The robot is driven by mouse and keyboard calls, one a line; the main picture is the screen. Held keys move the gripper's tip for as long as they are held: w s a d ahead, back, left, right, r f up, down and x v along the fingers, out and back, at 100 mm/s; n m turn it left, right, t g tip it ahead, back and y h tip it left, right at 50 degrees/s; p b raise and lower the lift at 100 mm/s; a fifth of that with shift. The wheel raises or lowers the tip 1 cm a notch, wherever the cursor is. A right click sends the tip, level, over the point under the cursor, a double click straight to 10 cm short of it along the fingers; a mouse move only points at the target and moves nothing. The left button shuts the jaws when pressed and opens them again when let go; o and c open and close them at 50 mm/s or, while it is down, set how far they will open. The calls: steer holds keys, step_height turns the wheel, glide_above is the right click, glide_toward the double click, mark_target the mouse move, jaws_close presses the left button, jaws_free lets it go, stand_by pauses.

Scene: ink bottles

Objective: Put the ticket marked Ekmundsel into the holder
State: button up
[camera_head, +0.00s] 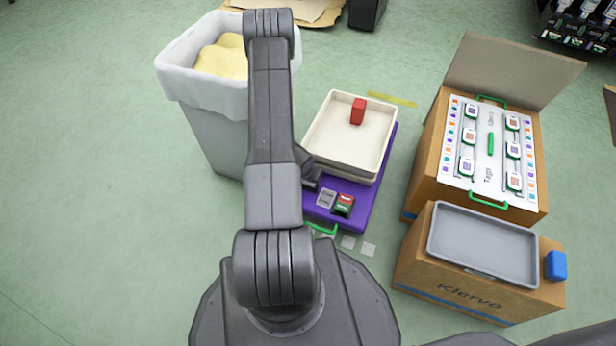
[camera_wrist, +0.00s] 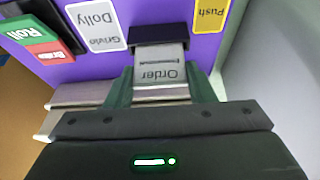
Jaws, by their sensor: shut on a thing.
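In the wrist view, my gripper (camera_wrist: 160,92) is shut on a grey ticket (camera_wrist: 160,70). The ticket reads "Order" upside down, with a smaller line of text too blurred to read for certain. Its far end meets a dark holder (camera_wrist: 157,35) on the purple surface. I cannot tell how deep the ticket sits in the holder. In the head view, my arm hides the ticket, the holder and most of my gripper, beside the purple dolly (camera_head: 365,205).
A cream tray (camera_head: 333,160) with a red block (camera_head: 357,111) stands on the dolly. Around the holder are a "Grivio Dolly" label (camera_wrist: 95,27), a yellow "Push" label (camera_wrist: 210,15) and a green-red switch (camera_wrist: 40,40). A lined bin (camera_head: 215,130) stands left; cardboard boxes (camera_head: 425,250) stand right.

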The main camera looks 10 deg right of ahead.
stand_by(0.3)
steer(key=o, duration=1)
steer(key=p+v, duration=0.4)
steer(key=v, duration=0.9)
steer(key=shift+s+r+p, duration=0.1)
steer(key=shift+r+p, duration=0.2)
steer(key=shift+p, duration=0.05)
